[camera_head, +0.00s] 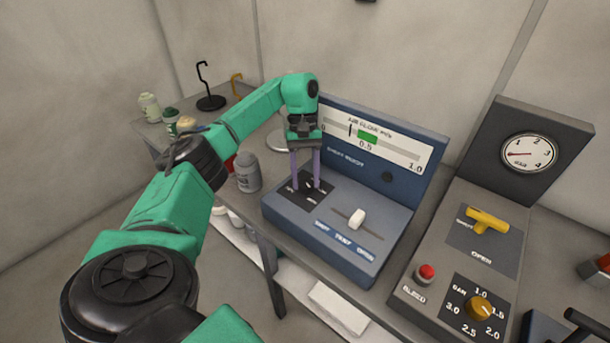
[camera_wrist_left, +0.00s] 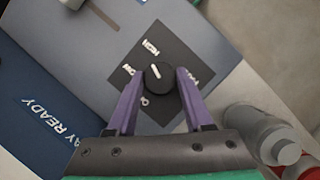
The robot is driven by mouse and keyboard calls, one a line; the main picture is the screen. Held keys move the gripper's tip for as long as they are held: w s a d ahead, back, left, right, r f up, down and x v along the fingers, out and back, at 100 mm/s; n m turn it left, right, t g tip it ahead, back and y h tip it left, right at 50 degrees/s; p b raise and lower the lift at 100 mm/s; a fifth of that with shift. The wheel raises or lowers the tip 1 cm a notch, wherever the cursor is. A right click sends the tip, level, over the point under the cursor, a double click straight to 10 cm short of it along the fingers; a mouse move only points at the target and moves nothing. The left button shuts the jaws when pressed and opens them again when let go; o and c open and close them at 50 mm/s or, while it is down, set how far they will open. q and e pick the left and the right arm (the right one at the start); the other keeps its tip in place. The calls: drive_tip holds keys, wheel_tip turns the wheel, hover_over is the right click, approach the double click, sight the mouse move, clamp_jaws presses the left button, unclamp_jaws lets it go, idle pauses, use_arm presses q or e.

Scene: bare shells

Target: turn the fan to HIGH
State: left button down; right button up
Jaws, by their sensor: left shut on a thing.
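The fan panel is a blue console (camera_head: 331,252) with a black round selector knob (camera_wrist_left: 161,82) on a dark square label plate (camera_wrist_left: 146,57). My left gripper (camera_head: 306,187), with purple fingers, reaches down to the plate. In the left wrist view its fingers are on both sides of the knob, shut on it. The knob's white mark points up and left in that view, roughly toward the upper label, which seems to read HIGH. The other labels are partly hidden by the fingers. My right gripper is not in view.
The console's white slider (camera_head: 357,218) is right of the knob. Its air-flow gauge (camera_head: 372,142) has a green band near 0.5, with the needle left of it. A grey panel (camera_head: 424,254) stands right, with a yellow handle (camera_head: 487,220). A grey bottle (camera_head: 247,172) is left of the console.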

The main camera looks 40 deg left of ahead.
use_arm(q)
drive_tip(key=shift+m, duration=0.9)
drive_tip(key=shift+g, duration=0.3)
drive_tip(key=shift+c, duration=1.5)
unclamp_jaws()
